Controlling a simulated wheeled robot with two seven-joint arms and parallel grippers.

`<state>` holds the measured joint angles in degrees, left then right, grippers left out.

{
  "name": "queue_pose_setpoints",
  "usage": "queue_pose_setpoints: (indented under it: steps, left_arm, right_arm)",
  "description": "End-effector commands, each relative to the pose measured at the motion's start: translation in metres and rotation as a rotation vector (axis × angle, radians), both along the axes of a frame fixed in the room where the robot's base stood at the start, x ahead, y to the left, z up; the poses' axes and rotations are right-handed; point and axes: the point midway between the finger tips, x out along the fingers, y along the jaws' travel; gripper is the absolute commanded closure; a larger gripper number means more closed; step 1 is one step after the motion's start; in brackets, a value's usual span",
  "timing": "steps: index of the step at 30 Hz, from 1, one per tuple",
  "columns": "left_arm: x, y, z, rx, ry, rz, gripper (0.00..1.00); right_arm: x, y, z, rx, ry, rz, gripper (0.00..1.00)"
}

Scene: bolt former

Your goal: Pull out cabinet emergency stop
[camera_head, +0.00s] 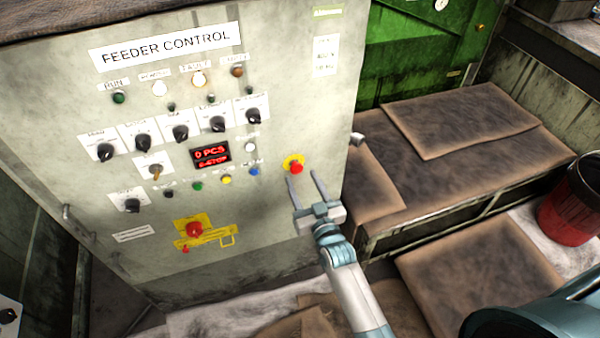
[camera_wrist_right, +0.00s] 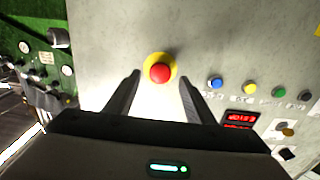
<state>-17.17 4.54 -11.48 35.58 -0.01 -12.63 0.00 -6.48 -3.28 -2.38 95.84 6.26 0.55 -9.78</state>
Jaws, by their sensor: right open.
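The emergency stop is a red mushroom button (camera_head: 296,168) on a yellow disc, at the right side of the grey cabinet front (camera_head: 270,120). It also shows in the right wrist view (camera_wrist_right: 160,72), ahead of the fingertips. My right gripper (camera_head: 303,178) is open and empty, its two fingers pointing at the cabinet just below the button. In the right wrist view the fingers (camera_wrist_right: 160,78) stand to either side of the button. I cannot tell whether they touch the panel. The small display (camera_head: 211,155) shows "0 PCS" and "E-STOP" in red. My left gripper is not in view.
A red rotary switch (camera_head: 194,229) on a yellow plate sits lower on the panel. Several black knobs, lamps and coloured buttons, including a blue one (camera_head: 254,171), lie left of the emergency stop. A brown-covered bench (camera_head: 440,180) and a red bucket (camera_head: 568,210) stand right.

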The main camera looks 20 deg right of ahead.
Motion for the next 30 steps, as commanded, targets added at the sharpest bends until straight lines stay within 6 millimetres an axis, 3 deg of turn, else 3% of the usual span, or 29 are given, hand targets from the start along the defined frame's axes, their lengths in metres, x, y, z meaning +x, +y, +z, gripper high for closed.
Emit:
queue_pose_setpoints:
  steps: [7,18,20,24,30]
  left_arm:
    - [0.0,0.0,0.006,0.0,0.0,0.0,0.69]
    - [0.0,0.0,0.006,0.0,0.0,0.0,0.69]
    - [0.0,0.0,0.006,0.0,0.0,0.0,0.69]
    - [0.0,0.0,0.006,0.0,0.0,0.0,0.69]
    - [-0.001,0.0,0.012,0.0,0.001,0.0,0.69]
  right_arm:
    - [0.024,0.001,0.0,0.0,0.001,0.0,0.51]
    - [0.027,0.001,-0.001,0.0,0.001,0.0,0.51]
    - [0.027,0.001,0.0,0.0,0.001,0.0,0.63]
    - [0.027,0.001,0.0,0.0,0.001,0.0,0.96]
    - [0.019,0.001,0.001,-0.001,0.001,0.0,0.96]
